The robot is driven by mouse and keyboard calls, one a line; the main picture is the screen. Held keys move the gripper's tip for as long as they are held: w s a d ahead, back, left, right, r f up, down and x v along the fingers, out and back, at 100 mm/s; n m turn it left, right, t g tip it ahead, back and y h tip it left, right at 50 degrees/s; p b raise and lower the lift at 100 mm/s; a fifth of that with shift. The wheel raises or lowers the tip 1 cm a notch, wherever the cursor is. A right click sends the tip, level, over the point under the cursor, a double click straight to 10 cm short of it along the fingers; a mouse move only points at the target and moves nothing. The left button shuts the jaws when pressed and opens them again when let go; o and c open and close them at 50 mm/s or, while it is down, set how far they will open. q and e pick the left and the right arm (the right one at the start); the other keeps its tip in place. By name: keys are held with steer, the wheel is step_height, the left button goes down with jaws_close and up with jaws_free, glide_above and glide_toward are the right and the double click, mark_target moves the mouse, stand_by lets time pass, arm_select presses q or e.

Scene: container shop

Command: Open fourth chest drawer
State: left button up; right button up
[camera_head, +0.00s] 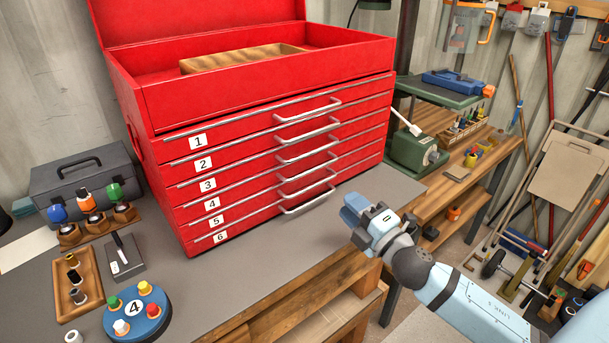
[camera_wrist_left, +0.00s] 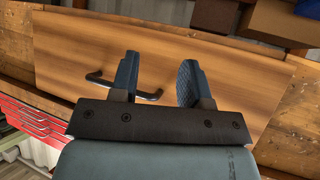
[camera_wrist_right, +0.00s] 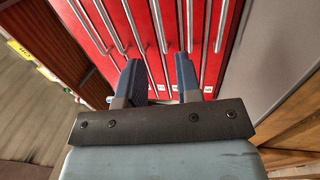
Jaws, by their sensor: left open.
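The red tool chest (camera_head: 150,110) stands on the grey bench top with several numbered drawers, all flush with its front. The fourth drawer (camera_head: 245,194) carries a label 4 and a silver bar handle (camera_head: 308,168). My right gripper (camera_head: 352,211) is to the right of the handles, in front of the chest and apart from them. In the right wrist view, its fingers (camera_wrist_right: 158,78) are spread with nothing between them, and several handles show beyond. My left gripper (camera_wrist_left: 158,80) is outside the head view. Its fingers are apart over a wooden panel (camera_wrist_left: 215,65) with a dark handle (camera_wrist_left: 110,85).
The open top of the chest holds a wooden box (camera_head: 235,60). On the bench to the left are a toolbox (camera_head: 85,175), a wooden tray (camera_head: 87,255) and a round blue holder (camera_head: 138,312). A green machine (camera_head: 415,152) stands at the right.

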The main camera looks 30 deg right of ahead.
mark_target(314, 168)
steer(key=p+x, duration=0.2)
steer(key=x, duration=1.1)
steer(key=shift+d, duration=0.1)
jaws_close()
